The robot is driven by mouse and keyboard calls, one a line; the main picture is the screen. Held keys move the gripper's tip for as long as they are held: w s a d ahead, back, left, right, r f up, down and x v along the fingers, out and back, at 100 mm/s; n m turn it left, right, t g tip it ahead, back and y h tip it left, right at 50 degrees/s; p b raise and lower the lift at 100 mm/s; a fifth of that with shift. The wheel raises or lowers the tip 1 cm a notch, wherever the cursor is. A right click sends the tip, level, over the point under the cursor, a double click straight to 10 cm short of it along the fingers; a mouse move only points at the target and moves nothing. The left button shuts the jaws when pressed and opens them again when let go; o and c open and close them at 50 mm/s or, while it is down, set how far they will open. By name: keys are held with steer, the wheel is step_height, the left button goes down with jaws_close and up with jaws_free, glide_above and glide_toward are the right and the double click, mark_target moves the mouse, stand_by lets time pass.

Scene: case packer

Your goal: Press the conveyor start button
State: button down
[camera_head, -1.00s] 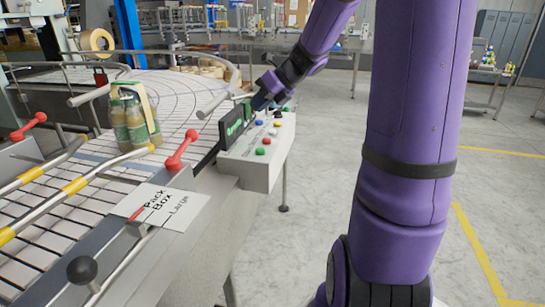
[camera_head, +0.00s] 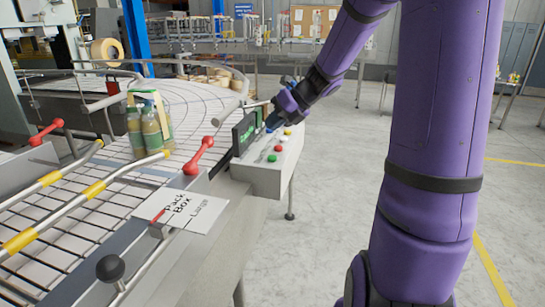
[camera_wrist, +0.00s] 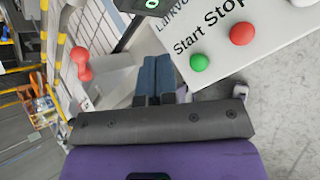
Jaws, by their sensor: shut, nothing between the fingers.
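The control box (camera_head: 257,177) stands beside the conveyor with a small display (camera_head: 244,133) and several coloured buttons on top. A green button (camera_head: 271,158) is at its near end; the wrist view shows this green button (camera_wrist: 199,62) by the printed word "Start". A red button (camera_wrist: 242,33) is by "Stop", and shows in the head view (camera_head: 278,149). My gripper (camera_wrist: 156,58) is shut and empty, its blue-grey fingers left of the green button in the wrist view and apart from it. In the head view my gripper (camera_head: 273,121) is over the box's far part, its tips partly hard to make out.
The conveyor (camera_head: 70,215) curves along the left with red-knobbed clamps (camera_head: 200,155) and guide rails. A pack of bottles (camera_head: 150,130) stands on it. A "Pack Box Large" sign (camera_head: 182,211) is fixed at its edge. The floor right of the box is clear.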

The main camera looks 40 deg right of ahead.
mark_target(273, 155)
steer(key=shift+f, duration=3.1)
steer(key=shift+f, duration=0.1)
steer(key=shift+f, duration=0.3)
